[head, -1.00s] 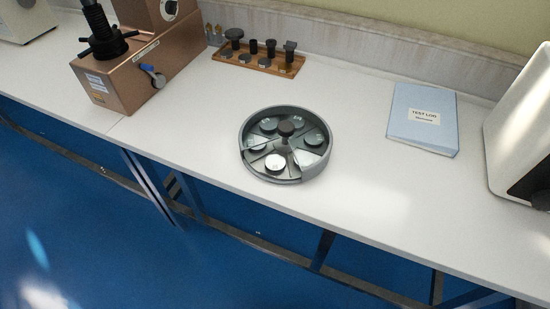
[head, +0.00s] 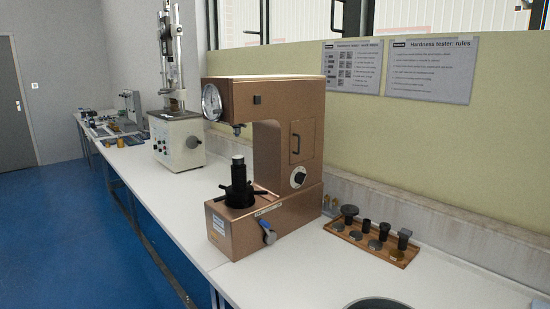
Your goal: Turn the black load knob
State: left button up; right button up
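The copper-coloured hardness tester (head: 312,118) stands on the white bench in the middle of the head view. A black round knob with a pale dial face (head: 298,177) sits low on the side of its column. A round dial gauge (head: 212,102) is at the front of its head. A black spindle with a spoked handwheel (head: 239,188) rises from its base, and a lever with a blue grip (head: 267,230) is on the base's side. Neither of my grippers is in view.
A wooden tray (head: 372,243) with several black anvils and metal discs lies right of the tester. A dark round rim (head: 378,304) shows at the bottom edge. Another, grey-white tester (head: 178,143) stands further left along the bench. Blue floor is at left.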

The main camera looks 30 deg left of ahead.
aim_at(300, 178)
jog(key=i+j+u, duration=0.2)
jog(key=j, duration=0.25)
jog(key=i+j+u, duration=0.2)
jog(key=j, duration=0.2)
jog(key=i+j+u, duration=0.15)
jog(key=j, duration=0.25)
